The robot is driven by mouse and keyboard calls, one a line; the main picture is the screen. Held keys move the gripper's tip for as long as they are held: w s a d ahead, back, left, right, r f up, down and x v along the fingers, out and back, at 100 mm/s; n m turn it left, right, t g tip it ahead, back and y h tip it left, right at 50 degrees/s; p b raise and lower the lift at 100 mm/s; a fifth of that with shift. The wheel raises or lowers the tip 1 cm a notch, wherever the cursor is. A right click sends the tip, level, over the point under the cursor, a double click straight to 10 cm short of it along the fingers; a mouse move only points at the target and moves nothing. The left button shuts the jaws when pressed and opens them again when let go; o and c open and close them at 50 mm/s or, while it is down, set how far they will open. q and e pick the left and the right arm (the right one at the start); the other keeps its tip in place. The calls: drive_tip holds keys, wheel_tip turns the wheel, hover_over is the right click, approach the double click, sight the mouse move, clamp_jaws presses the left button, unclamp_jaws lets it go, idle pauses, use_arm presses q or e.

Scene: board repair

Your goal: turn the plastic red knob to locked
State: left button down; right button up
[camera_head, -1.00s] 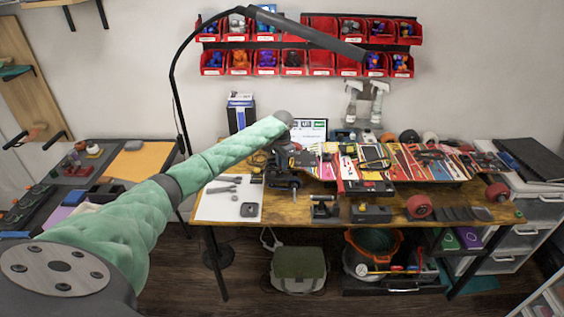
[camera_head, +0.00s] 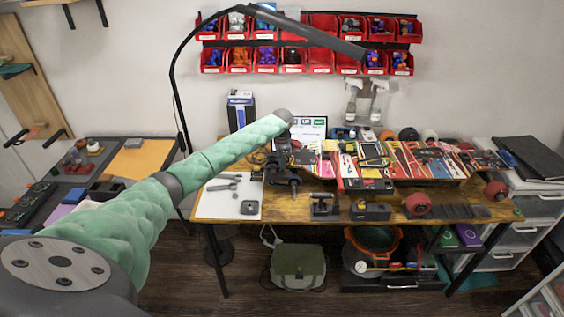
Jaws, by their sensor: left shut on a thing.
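My left arm reaches in from the left, and my left gripper (camera_head: 294,190) points down over the front left part of the wooden workbench (camera_head: 275,212). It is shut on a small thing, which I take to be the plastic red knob. The knob itself is hidden or too small to make out between the dark fingers. Whether it stands at locked cannot be seen. My right gripper is not in view.
Left of the gripper is a white mat (camera_head: 210,208) with small dark tools. Right of it stand two dark fixtures (camera_head: 324,207) (camera_head: 370,211) and a red wheel (camera_head: 418,205). A sloped rack of coloured tools (camera_head: 430,163) lies behind. A lamp (camera_head: 172,90) arches overhead.

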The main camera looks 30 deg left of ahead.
use_arm(q)
drive_tip(key=shift+a+r, duration=0.1)
drive_tip(key=shift+r, duration=0.05)
drive_tip(key=c, duration=1.6)
unclamp_jaws()
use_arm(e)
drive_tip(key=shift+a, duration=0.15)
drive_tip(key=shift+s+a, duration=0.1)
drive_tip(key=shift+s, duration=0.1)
